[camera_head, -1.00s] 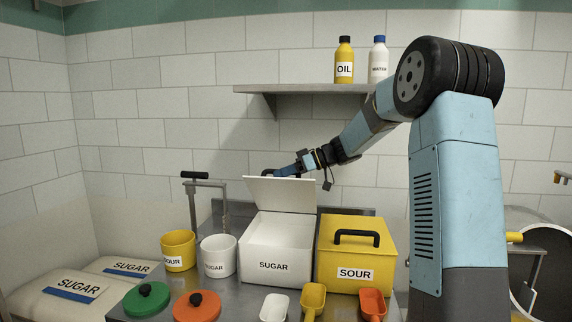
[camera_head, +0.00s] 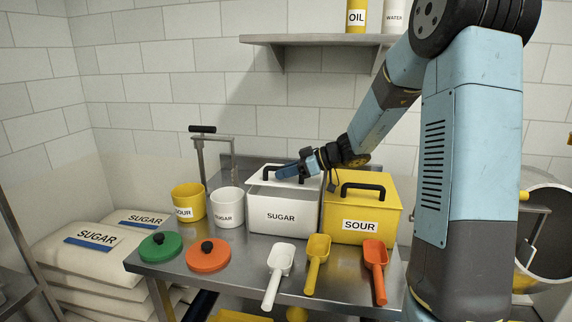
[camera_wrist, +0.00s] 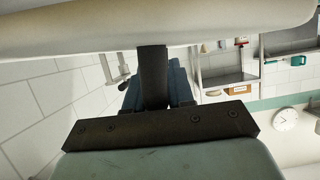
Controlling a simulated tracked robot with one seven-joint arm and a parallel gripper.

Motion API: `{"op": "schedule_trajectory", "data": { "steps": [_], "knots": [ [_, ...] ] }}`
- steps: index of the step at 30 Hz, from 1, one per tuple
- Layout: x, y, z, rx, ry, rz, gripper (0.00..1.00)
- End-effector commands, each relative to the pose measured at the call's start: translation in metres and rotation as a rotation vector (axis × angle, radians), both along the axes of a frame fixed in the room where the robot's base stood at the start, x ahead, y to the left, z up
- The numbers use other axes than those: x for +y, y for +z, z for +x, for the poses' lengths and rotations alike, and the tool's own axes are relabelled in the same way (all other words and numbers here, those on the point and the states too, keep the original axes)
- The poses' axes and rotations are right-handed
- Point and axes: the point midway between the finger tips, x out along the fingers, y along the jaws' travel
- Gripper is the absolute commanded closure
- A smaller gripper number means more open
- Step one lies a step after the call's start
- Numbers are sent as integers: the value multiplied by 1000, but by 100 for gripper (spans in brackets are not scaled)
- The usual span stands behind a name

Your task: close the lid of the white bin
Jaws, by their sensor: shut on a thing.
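The white bin (camera_head: 283,218), labelled SUGAR, stands on the steel table in the head view. Its white lid (camera_head: 262,184) is low over the top, nearly level, with a narrow grey gap along the front between lid and rim. My gripper (camera_head: 284,173) is shut on the lid's black handle (camera_head: 267,173), reaching in from the right; the gripper hides part of the handle. In the wrist view, the pale lid (camera_wrist: 110,28) fills the top, and the dark handle runs down to my blue fingers.
A yellow SOUR bin (camera_head: 352,232) stands close on the right, its lid down. White and yellow cups (camera_head: 228,212) stand left. Green and orange lids (camera_head: 208,256) and three scoops (camera_head: 317,265) lie in front. A shelf (camera_head: 330,40) hangs above.

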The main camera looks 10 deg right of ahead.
Motion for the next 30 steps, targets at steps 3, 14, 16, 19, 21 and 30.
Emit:
{"op": "schedule_trajectory", "data": {
  "steps": [3, 14, 16, 19, 21, 30],
  "knots": [
    [0, -3, 0, 0, -2, 0, 100],
    [-1, -4, 0, 0, -4, 1, 100],
    [-1, -4, 0, -1, -3, 2, 77],
    [0, -4, 0, -1, -2, 2, 72],
    [0, -4, 0, -1, -2, 2, 72],
    [-1, 8, 0, -3, -2, 1, 72]
  ]
}}
